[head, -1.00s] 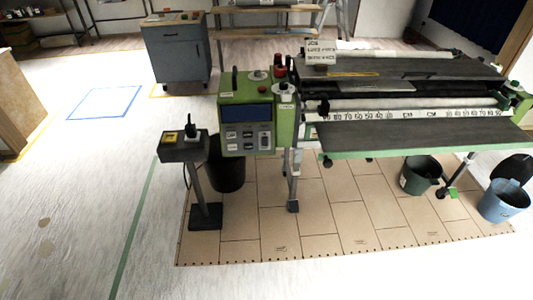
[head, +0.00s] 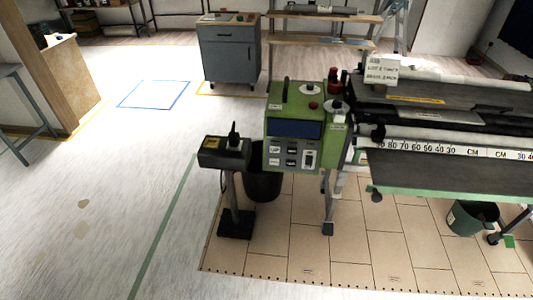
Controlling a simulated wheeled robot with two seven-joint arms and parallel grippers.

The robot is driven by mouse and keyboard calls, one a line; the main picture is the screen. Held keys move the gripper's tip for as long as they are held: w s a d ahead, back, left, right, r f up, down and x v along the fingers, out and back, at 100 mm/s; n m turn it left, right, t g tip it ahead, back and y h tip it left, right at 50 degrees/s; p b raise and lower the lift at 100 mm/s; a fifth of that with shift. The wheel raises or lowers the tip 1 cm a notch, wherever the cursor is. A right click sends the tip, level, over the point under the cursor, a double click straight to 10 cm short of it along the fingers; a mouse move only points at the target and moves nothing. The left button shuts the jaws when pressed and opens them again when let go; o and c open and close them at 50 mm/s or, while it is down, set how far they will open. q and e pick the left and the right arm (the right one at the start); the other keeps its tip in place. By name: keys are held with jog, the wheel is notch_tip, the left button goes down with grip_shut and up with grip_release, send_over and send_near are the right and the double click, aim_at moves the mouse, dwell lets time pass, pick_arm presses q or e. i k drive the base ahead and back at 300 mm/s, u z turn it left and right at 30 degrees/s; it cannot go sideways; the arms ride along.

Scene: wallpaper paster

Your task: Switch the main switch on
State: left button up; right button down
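The wallpaper paster (head: 440,165) stands at the right, with a dark bed and a green front edge. Its green control box (head: 293,125) is at its left end and carries a dark display (head: 294,129), small labelled buttons and a light switch panel (head: 309,158) at lower right. Which control is the main switch, and its position, are too small to tell. A pedestal (head: 224,153) with a black lever (head: 233,136) stands left of the box. Neither of my grippers is in view.
A black bucket (head: 262,183) stands under the box, and a green bucket (head: 470,217) is at lower right. A tiled board (head: 330,255) lies under the machine. A grey cabinet (head: 228,55) stands behind. The floor at left is clear.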

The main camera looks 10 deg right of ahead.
aim_at(309, 161)
jog(key=u, duration=0.3)
jog(key=i, duration=0.9)
jog(key=z, duration=0.45)
